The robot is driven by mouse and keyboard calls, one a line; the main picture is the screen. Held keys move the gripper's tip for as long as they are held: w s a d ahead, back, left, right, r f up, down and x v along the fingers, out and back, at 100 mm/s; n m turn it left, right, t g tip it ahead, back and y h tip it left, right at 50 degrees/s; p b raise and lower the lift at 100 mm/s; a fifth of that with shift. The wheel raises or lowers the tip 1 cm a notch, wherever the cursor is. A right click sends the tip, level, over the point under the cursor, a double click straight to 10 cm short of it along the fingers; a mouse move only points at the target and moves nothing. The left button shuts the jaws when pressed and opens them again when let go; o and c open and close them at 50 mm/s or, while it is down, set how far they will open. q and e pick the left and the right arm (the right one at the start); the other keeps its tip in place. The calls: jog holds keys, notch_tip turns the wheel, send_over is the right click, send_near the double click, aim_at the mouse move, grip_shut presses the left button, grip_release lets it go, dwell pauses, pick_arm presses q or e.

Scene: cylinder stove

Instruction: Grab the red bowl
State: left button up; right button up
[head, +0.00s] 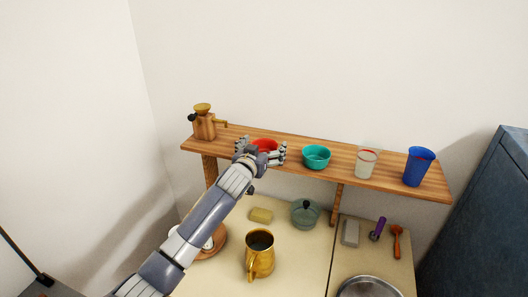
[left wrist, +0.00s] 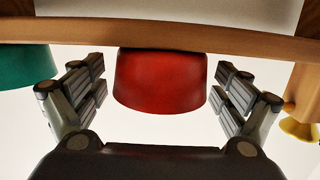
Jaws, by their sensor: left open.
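The red bowl (head: 265,144) sits on the wooden shelf (head: 345,183), partly hidden behind my left gripper (head: 262,154) in the head view. In the left wrist view, which looks upside down, the red bowl (left wrist: 160,82) is between the two spread fingers of my left gripper (left wrist: 162,90). The gripper is open, with a finger on each side of the bowl and a visible gap at each side. My right gripper is not in view.
A teal bowl (head: 316,157), a glass (head: 366,163) and a blue cup (head: 418,166) stand to the right on the shelf. A wooden grinder (head: 204,122) stands at its left end. Below are a golden mug (head: 260,254) and a lidded pot (head: 305,212).

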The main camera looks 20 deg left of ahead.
pick_arm(q)
jog(key=c, duration=1.1)
